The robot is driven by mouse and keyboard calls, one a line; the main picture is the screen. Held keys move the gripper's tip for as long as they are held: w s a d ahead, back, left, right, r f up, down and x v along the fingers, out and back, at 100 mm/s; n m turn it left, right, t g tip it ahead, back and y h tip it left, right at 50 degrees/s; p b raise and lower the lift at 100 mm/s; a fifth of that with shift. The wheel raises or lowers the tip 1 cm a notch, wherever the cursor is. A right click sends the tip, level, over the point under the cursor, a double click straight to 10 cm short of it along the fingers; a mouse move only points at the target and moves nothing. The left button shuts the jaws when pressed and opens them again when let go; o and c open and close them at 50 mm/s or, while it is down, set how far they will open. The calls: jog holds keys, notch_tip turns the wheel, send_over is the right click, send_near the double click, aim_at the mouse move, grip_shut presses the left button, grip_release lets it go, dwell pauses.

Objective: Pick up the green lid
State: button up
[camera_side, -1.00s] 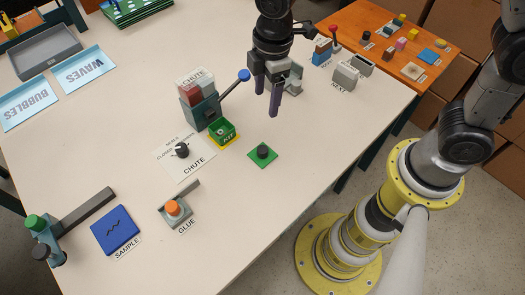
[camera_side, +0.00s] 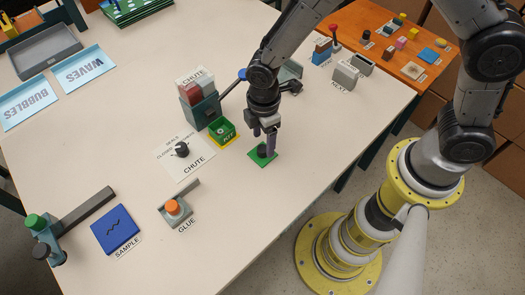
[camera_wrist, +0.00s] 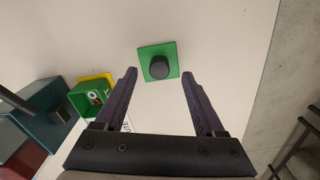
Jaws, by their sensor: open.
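The green lid (camera_side: 262,158) is a flat green square with a dark round knob in its middle. It lies on the white table. In the wrist view the lid (camera_wrist: 174,50) is ahead of the fingertips, and its knob (camera_wrist: 159,67) lines up with the gap between them. My gripper (camera_side: 264,141) is open and empty, pointing down, just above and around the back of the lid in the side view. The open fingers also show in the wrist view (camera_wrist: 160,72). The exact height of the fingertips over the lid is hard to tell.
A green kit box (camera_side: 222,130) on a yellow base stands close to the left of the gripper. Behind it is the chute block (camera_side: 200,104) with a blue-tipped lever. The glue dispenser (camera_side: 175,209) is at front left. The table right of the lid is clear.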

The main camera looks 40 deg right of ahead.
aim_at(262, 149)
notch_tip(262, 149, down, 3)
jog(key=shift+a+f, duration=0.1)
jog(key=shift+f, duration=0.05)
grip_shut()
dwell(0.4)
